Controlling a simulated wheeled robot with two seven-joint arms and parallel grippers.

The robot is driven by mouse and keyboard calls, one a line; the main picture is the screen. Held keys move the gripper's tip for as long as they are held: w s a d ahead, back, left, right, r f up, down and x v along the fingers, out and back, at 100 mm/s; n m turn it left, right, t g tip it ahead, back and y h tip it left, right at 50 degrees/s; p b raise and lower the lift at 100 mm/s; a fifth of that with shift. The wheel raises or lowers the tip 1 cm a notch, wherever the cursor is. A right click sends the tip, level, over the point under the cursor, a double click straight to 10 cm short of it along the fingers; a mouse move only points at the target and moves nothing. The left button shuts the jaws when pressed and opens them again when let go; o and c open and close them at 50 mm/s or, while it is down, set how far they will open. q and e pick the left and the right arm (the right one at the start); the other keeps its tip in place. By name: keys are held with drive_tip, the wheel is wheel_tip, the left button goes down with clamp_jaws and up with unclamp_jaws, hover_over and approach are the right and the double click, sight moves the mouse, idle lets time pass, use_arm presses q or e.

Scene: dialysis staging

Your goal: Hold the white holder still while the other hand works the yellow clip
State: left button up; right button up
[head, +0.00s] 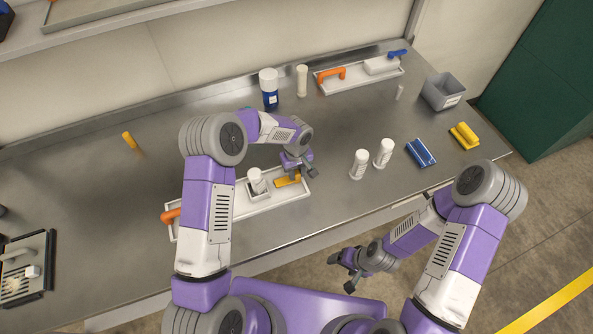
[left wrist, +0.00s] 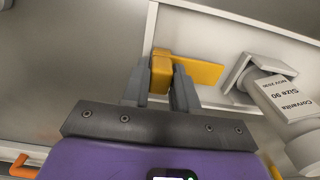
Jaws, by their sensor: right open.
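The yellow clip (head: 290,181) lies at the right end of a white tray (head: 240,208); it also shows in the left wrist view (left wrist: 203,72). The white holder (head: 250,190) stands beside it in the tray, with a white labelled bottle (head: 257,178) in it; in the left wrist view the holder (left wrist: 250,67) is at the right. My left gripper (head: 298,170) is over the clip, its fingers against both sides of the clip's raised block. My right gripper (head: 347,270) is open and empty in front of the bench, away from the holder.
Two white bottles (head: 359,164) stand right of the tray. Blue (head: 420,153) and yellow (head: 464,136) items lie farther right, near a grey bin (head: 442,91). A second tray (head: 340,84) and a blue-white bottle (head: 269,88) are at the back. The bench's left middle is mostly clear.

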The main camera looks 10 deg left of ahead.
use_arm(q)
clamp_jaws()
drive_tip(key=o, duration=0.7)
unclamp_jaws()
drive_tip(key=shift+r, duration=0.1)
wheel_tip(320, 180, up, 12)
drive_tip(key=shift+f, duration=0.1)
drive_tip(key=shift+c, duration=0.7)
